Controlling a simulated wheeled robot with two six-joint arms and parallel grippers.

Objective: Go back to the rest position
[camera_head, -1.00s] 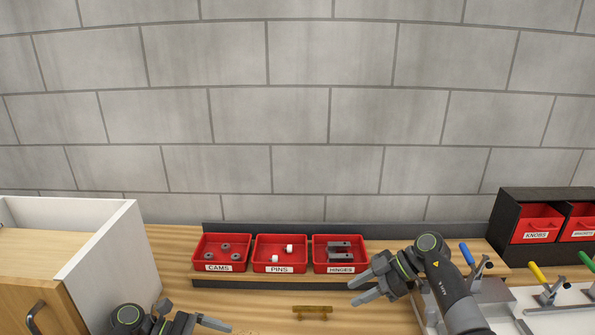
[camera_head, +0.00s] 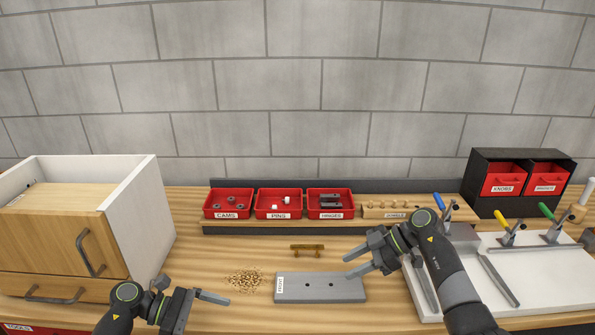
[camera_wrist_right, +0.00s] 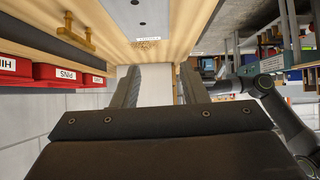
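My right gripper (camera_head: 362,256) is open and empty, with its fingers pointing left above the right end of a grey board (camera_head: 320,290). Both its fingers show apart in the right wrist view (camera_wrist_right: 160,82), with nothing between them. My left gripper (camera_head: 190,292) is at the lower left, in front of the wooden cabinet (camera_head: 60,235). Its fingers look apart, with nothing seen between them. The grey board lies flat on the wooden bench with a white label at its left end. A brass handle (camera_head: 307,247) lies behind it.
Red bins of cams (camera_head: 228,215), pins (camera_head: 279,215) and hinges (camera_head: 331,215) stand at the back. A pile of small tan bits (camera_head: 245,281) lies left of the board. A white fixture with clamps (camera_head: 550,275) and a black drawer box (camera_head: 485,165) are at right.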

